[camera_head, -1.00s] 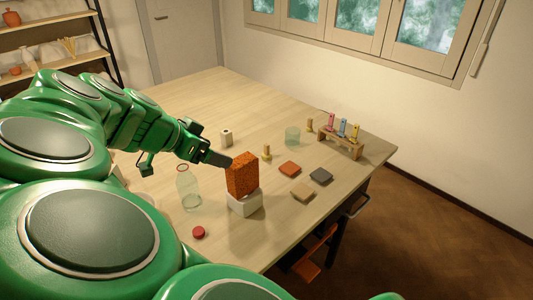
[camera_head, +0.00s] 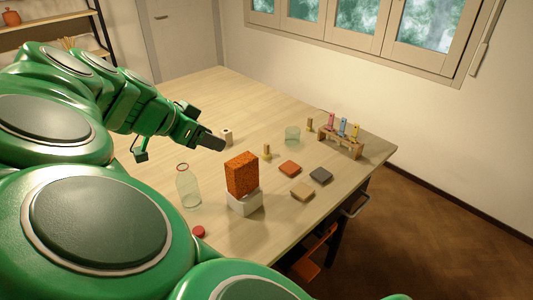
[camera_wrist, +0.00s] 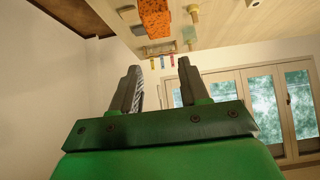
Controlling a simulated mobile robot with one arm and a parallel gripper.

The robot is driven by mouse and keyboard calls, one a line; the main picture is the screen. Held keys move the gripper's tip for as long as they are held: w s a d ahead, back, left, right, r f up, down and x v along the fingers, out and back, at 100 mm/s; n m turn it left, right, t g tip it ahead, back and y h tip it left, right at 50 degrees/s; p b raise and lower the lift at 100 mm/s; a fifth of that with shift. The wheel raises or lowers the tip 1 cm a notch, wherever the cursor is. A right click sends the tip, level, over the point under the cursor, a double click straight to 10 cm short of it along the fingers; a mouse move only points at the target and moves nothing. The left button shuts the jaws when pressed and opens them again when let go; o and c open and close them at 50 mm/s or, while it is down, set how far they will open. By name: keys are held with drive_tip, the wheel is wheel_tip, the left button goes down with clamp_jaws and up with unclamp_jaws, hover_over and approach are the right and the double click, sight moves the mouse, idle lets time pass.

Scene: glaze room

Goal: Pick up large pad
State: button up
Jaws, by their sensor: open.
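The large pad (camera_head: 242,174) is a thick, speckled orange block standing upright on a white block (camera_head: 245,203) near the table's front edge. It also shows at the top of the wrist view (camera_wrist: 155,17). My gripper (camera_head: 212,141) is above and to the left of the pad in the head view, apart from it. In the wrist view my gripper (camera_wrist: 160,82) has its two fingers spread with nothing between them.
A clear bottle (camera_head: 188,187) and a red cap (camera_head: 198,231) stand left of the pad. Small orange (camera_head: 289,168), tan (camera_head: 302,191) and grey (camera_head: 321,175) tiles lie to its right. The table's far left is clear.

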drive_tip(key=w+d+f+m+g+y, duration=0.2)
drive_tip(key=w+d+m+g+y, duration=0.15)
drive_tip(key=w+m+y, duration=0.65)
drive_tip(key=w+d+r+m+t+y, duration=0.3)
drive_tip(key=w+d+m+t+y, duration=0.4)
drive_tip(key=w+d, duration=0.6)
drive_tip(key=m+h, duration=0.1)
approach(268, 148)
drive_tip(key=shift+w+a+r+g, duration=0.1)
drive_tip(key=shift+w+r+g, duration=0.15)
drive_tip(key=shift+r, duration=0.05)
drive_tip(key=shift+w+a+f, duration=0.1)
drive_tip(key=shift+f, duration=0.6)
drive_tip(key=shift+x, duration=1.55)
drive_tip(key=shift+r+x, duration=0.2)
drive_tip(key=shift+x, duration=0.9)
drive_tip(key=shift+r+x, duration=0.15)
drive_tip(key=shift+x, duration=1)
drive_tip(key=shift+w, duration=0.15)
drive_tip(key=shift+c, duration=0.2)
